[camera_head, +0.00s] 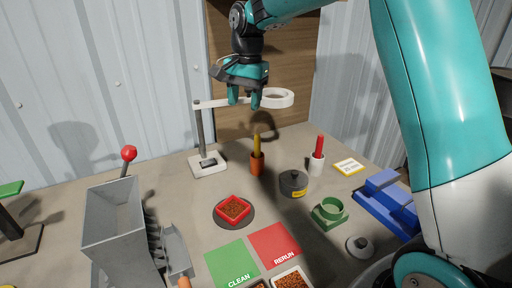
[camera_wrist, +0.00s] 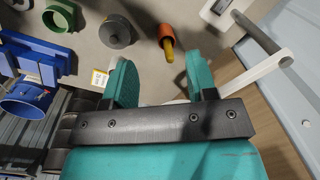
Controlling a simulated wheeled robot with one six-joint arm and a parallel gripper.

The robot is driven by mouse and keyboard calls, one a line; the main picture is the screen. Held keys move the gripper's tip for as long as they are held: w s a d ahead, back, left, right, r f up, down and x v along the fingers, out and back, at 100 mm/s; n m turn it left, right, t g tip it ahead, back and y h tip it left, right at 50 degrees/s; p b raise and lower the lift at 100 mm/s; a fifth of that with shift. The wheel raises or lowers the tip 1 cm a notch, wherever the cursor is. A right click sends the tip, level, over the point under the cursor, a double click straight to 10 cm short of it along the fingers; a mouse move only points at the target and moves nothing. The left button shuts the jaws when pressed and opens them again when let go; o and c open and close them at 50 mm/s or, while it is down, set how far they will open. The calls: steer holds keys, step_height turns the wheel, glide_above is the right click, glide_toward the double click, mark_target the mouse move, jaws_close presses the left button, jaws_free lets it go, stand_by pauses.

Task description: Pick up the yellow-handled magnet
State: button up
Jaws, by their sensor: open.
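A white stand (camera_head: 208,166) with a ring arm (camera_head: 276,98) rises close to my gripper. A red-handled tool (camera_head: 320,145) in a white cup and a dark lidded pot (camera_head: 293,184) are to the right. A red dish (camera_head: 233,208) and a grey hopper (camera_head: 113,220) are nearer.

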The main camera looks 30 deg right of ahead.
steer(key=w+d+m+p, duration=0.2)
steer(key=w+d+m, duration=0.6)
steer(key=p, duration=0.3)
glide_toward(257, 134)
steer(key=shift+h, duration=0.3)
step_height(257, 134, down, 6)
steer(key=shift+s+a+f, duration=0.1)
steer(key=shift+f, duration=0.15)
steer(key=shift+a+f+p, duration=0.1)
steer(key=shift+f+p, duration=1.45)
steer(key=shift+f, duration=1.1)
jaws_close()
